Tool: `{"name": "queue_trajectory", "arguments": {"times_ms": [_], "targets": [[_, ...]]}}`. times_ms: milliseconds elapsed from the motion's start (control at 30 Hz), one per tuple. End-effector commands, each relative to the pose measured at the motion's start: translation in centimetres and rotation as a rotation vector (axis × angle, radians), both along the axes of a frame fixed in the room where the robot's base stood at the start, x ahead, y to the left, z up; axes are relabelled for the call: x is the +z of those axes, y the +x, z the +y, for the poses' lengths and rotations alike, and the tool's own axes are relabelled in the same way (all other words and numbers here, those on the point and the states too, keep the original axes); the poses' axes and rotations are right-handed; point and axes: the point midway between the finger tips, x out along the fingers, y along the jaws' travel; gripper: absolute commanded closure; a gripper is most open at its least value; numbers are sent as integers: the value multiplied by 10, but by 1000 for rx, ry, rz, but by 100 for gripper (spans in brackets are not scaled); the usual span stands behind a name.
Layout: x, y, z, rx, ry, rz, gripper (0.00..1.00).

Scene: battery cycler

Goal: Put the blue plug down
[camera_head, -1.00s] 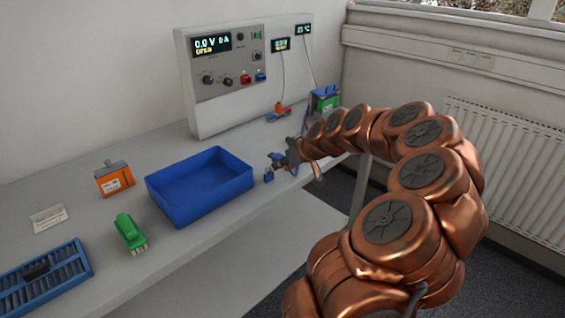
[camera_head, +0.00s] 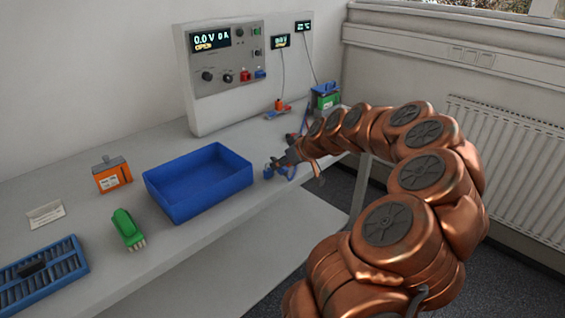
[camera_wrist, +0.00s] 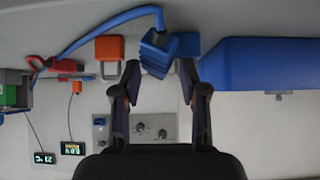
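The blue plug (camera_wrist: 157,52), with its thick blue cable, is at the fingertips of my gripper (camera_wrist: 158,78) in the wrist view. It looks tilted against the fingers, which stand apart on either side of it. In the head view the plug (camera_head: 284,170) is low at the table's front edge, just below my gripper (camera_head: 287,158). Whether it touches the table is hard to tell. My gripper appears open; small gaps at the fingertips are unclear.
A small blue block (camera_head: 268,172) sits left of the plug, and the blue bin (camera_head: 198,205) is further left. An orange block (camera_wrist: 109,48) is near the cable. The cycler panel (camera_head: 228,62) stands behind. A green battery (camera_head: 326,97) is at the back right.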

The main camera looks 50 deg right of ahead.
Motion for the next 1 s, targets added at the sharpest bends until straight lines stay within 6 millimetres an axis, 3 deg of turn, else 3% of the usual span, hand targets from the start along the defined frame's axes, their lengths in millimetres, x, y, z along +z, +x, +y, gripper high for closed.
{"name": "queue_trajectory", "arguments": {"times_ms": [100, 433, 700, 1000], "targets": [[0, 0, 0, 0, 0, 0, 44], [2, 0, 0, 0, 0, 0, 44], [18, 0, 0, 1, 1, 1, 44], [45, -36, 0, -2, -4, -4, 44]]}}
